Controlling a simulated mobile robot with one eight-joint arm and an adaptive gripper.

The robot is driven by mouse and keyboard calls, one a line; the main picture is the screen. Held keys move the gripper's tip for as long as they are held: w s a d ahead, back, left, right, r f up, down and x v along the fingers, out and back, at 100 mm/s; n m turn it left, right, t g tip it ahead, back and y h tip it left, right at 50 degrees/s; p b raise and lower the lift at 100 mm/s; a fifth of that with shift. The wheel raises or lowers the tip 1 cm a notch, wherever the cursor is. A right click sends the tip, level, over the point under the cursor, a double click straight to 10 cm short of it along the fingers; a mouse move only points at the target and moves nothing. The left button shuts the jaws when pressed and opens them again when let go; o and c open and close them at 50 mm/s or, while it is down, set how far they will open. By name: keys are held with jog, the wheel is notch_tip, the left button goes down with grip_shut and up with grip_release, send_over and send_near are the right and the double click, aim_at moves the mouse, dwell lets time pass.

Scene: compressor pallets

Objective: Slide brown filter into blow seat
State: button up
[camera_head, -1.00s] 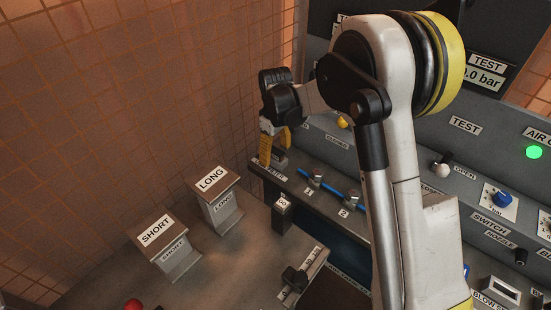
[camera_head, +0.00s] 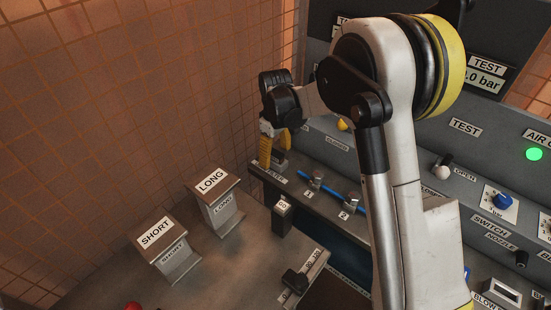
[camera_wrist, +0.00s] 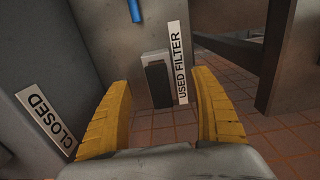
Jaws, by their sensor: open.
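My gripper (camera_head: 273,150) is open, its yellow fingers pointing down at the far end of the console ledge. In the wrist view its fingers (camera_wrist: 160,115) stand apart with nothing held between them. Beyond the gap is a dark block or slot (camera_wrist: 158,84) in a grey frame, beside a "USED FILTER" label (camera_wrist: 181,62). I cannot tell whether it is the brown filter; no filter is clearly recognisable. The blow seat's label (camera_head: 496,300), partly cut off, is at the lower right of the head view, below a pale-framed dark slot (camera_head: 502,291).
A blue line (camera_head: 325,191) with fittings runs along the ledge. The console has a valve handle (camera_head: 442,168) and blue knob (camera_head: 502,199). A tiled wall is close behind my gripper.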

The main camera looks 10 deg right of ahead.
aim_at(275, 153)
grip_shut()
jog(key=shift+r, duration=0.1)
jog(key=shift+r+p, duration=1.9)
jog(key=shift+r, duration=1)
jog(key=shift+r, duration=0.15)
jog(key=shift+r, duration=0.2)
